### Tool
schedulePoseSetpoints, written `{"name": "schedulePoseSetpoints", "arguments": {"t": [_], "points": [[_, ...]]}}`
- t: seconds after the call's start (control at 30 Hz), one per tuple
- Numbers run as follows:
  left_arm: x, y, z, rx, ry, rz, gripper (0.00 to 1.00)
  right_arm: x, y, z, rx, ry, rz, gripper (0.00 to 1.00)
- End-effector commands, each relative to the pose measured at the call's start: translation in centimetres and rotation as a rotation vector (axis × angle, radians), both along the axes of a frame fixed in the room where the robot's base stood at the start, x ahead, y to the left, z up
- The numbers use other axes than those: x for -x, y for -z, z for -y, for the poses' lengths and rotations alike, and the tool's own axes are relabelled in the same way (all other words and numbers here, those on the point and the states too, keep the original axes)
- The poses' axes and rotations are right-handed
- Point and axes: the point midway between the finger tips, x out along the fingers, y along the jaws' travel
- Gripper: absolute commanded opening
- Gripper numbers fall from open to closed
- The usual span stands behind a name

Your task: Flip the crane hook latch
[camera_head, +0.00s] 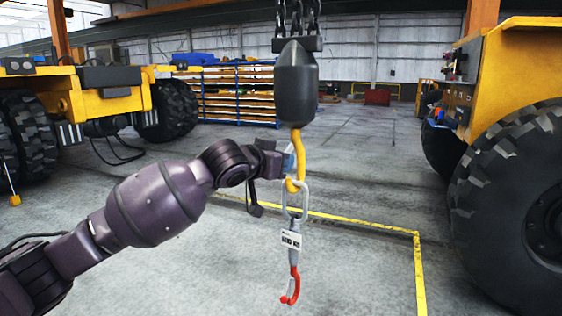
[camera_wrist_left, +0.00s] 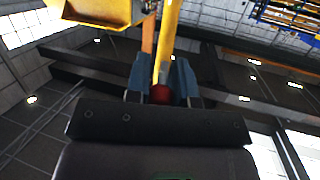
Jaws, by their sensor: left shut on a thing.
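The yellow crane hook (camera_head: 297,150) hangs point-down below a dark hook block (camera_head: 296,80). A steel ring (camera_head: 295,200) sits in its bowl. My left gripper (camera_head: 287,161) is at the left side of the hook, at its opening. In the left wrist view, its blue-grey fingers (camera_wrist_left: 161,82) close on a small red piece (camera_wrist_left: 160,94), which looks like the latch's tab. The yellow hook (camera_wrist_left: 168,45) rises behind it. The latch is mostly hidden by the fingers, so I cannot tell its angle. My right gripper is not in view.
Large yellow vehicles stand left (camera_head: 95,90) and right (camera_head: 520,80). A blue rack (camera_head: 235,95) stands behind. The floor around the hook is clear, with yellow lines.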

Motion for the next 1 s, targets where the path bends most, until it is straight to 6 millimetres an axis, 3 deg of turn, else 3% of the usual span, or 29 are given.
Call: {"name": "schedulePoseSetpoints", "arguments": {"t": [0.17,0.2,0.33,0.73,1.0], "points": [[0.0,0.1,0.0,-0.001,-0.001,-0.002,0.00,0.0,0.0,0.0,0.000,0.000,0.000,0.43],[0.0,0.1,0.0,-0.001,-0.001,-0.002,0.27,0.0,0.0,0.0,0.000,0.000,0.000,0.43],[0.0,0.1,0.0,-0.002,-0.001,0.000,0.47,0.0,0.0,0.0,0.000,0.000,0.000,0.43],[0.4,-0.1,-0.3,0.000,-0.001,0.002,0.48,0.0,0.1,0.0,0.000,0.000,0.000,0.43],[3.6,-0.8,-2.4,-0.001,0.001,0.003,0.48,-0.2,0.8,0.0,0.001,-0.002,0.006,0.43]]}}
